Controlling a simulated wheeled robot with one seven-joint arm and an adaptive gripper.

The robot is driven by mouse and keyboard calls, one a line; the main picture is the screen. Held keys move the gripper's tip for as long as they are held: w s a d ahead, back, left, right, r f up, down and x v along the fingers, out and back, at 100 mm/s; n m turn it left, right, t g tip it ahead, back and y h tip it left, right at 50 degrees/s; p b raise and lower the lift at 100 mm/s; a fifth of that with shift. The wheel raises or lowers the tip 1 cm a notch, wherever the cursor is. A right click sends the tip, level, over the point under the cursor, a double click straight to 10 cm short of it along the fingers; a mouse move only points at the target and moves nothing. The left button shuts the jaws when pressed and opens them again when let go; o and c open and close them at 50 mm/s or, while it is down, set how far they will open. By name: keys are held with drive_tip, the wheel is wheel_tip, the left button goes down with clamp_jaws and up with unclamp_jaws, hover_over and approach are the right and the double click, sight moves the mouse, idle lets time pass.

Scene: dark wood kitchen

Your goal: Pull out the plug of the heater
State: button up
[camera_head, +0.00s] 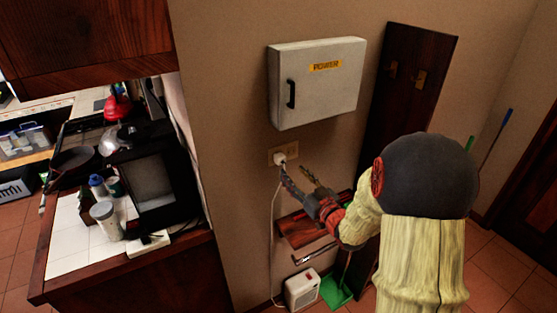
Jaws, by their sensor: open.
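A white plug (280,158) sits in the beige wall outlet (290,150) below the grey power box. A white cord (272,235) hangs from the plug down the wall toward the floor. A small white box that looks like the heater (302,291) stands on the floor at the foot of the wall. My gripper (295,172) is open, just below and right of the plug. Its left finger reaches close to the plug and overlaps the cord's top in the picture; I cannot tell whether it touches. The other finger is apart, to the right.
The power box (317,82) juts from the wall above the outlet. A dark wood board with hooks (412,75) leans right of it. A counter (65,245) with a black appliance (152,185) and jars stands left. A green dustpan (336,291) is beside the heater.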

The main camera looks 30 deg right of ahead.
sight(282, 162)
drive_tip(key=shift+w+a+b, duration=0.15)
drive_tip(key=shift+w+b, duration=0.35)
drive_tip(key=shift+w, duration=4)
drive_tip(key=shift+b, duration=0.5)
drive_tip(key=shift+c, duration=1)
clamp_jaws()
drive_tip(key=shift+s, duration=0.1)
drive_tip(key=shift+s, duration=2.9)
